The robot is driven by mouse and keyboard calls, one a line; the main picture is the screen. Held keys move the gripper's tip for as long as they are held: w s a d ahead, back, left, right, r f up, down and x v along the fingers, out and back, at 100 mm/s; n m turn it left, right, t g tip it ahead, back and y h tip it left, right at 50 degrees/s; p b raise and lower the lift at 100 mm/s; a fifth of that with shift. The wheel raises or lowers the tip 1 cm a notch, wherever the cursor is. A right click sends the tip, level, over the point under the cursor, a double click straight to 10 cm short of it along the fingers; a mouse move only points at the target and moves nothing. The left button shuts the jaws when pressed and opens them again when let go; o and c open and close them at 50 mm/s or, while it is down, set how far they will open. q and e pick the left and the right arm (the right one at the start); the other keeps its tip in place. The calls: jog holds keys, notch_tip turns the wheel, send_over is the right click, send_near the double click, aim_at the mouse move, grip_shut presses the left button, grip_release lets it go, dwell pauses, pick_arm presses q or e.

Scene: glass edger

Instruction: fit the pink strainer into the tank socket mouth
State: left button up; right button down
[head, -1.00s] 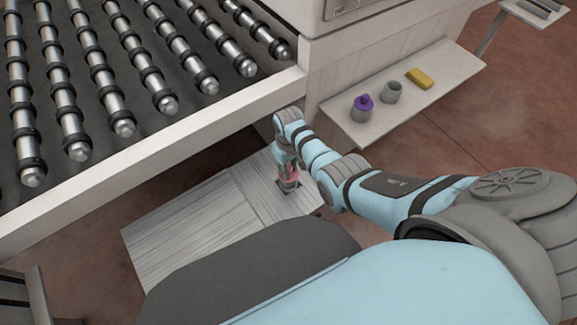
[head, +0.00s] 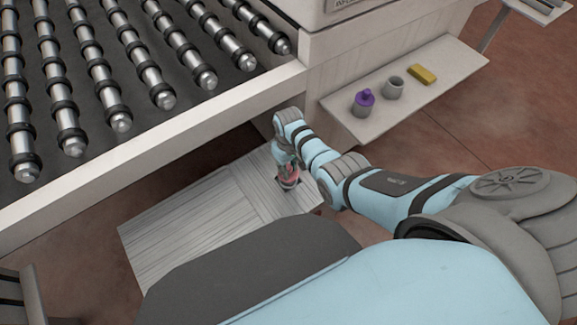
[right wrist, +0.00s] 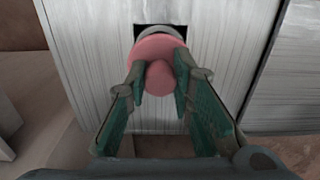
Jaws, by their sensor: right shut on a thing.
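The pink strainer (right wrist: 152,52) is held between the fingers of my right gripper (right wrist: 160,85), which is shut on its knob. Past the strainer, the grey rim of the tank socket mouth (right wrist: 160,30) shows in a dark square opening in the tank top. The strainer covers much of the mouth, and I cannot tell whether it is in it or just above it. In the head view the strainer (head: 290,172) is small, under my right gripper (head: 287,163), at the right end of the tank (head: 190,217). My left gripper is not in view.
The roller conveyor's pale frame edge (head: 150,142) overhangs the tank's far side. A side shelf (head: 440,92) carries a purple-topped container (head: 364,103), a grey cup (head: 393,88) and a yellow block (head: 423,75). Red floor lies open at the right.

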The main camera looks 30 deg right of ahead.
jog(key=shift+f+b, duration=1.8)
jog(key=shift+f, duration=0.35)
jog(key=c, duration=1.3)
grip_release()
jog(key=shift+r, duration=0.15)
notch_tip(320, 180, up, 12)
jog(key=shift+f, duration=0.1)
